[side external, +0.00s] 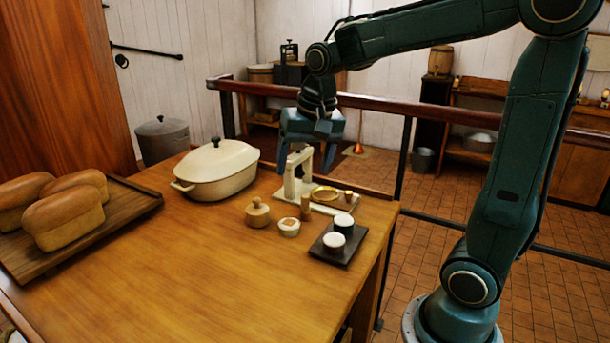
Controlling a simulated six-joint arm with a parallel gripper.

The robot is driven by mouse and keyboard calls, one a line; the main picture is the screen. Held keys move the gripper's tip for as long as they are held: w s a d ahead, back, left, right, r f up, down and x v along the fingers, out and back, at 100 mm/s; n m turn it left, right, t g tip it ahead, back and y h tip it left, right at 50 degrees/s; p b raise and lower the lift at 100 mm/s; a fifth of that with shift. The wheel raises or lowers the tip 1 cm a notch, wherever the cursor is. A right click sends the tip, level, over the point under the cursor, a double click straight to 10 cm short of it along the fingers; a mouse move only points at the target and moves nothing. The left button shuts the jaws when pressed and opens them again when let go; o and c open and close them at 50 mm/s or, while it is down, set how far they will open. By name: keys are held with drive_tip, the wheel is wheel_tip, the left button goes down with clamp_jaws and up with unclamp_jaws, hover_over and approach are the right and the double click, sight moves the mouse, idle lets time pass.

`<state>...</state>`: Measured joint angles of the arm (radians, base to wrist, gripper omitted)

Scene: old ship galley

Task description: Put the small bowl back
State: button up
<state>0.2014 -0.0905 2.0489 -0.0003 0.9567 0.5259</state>
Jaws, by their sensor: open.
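A small white bowl (289,227) with something brownish in it stands on the wooden table, left of a dark square tray. I take it as the small bowl, though other small vessels stand near. My gripper (306,166) is open and points down above the far edge of the table, near the cream scale (297,186). It appears empty and apart from the bowl.
A large cream casserole (217,172) stands to the left, with loaves on a wooden board (115,222) beyond. The front of the table (210,285) is clear.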

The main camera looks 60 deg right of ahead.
drive_tip(key=s+a+n+t, duration=0.1)
drive_tip(key=s+a+n, duration=0.2)
drive_tip(key=s, duration=0.5)
drive_tip(key=s+a+n+t, duration=0.2)
drive_tip(key=s+a+n, duration=0.1)
drive_tip(key=s+n, duration=0.2)
drive_tip(key=shift+s+a+r, duration=0.15)
drive_tip(key=shift+s+a, duration=0.25)
drive_tip(key=shift+s, duration=0.95)
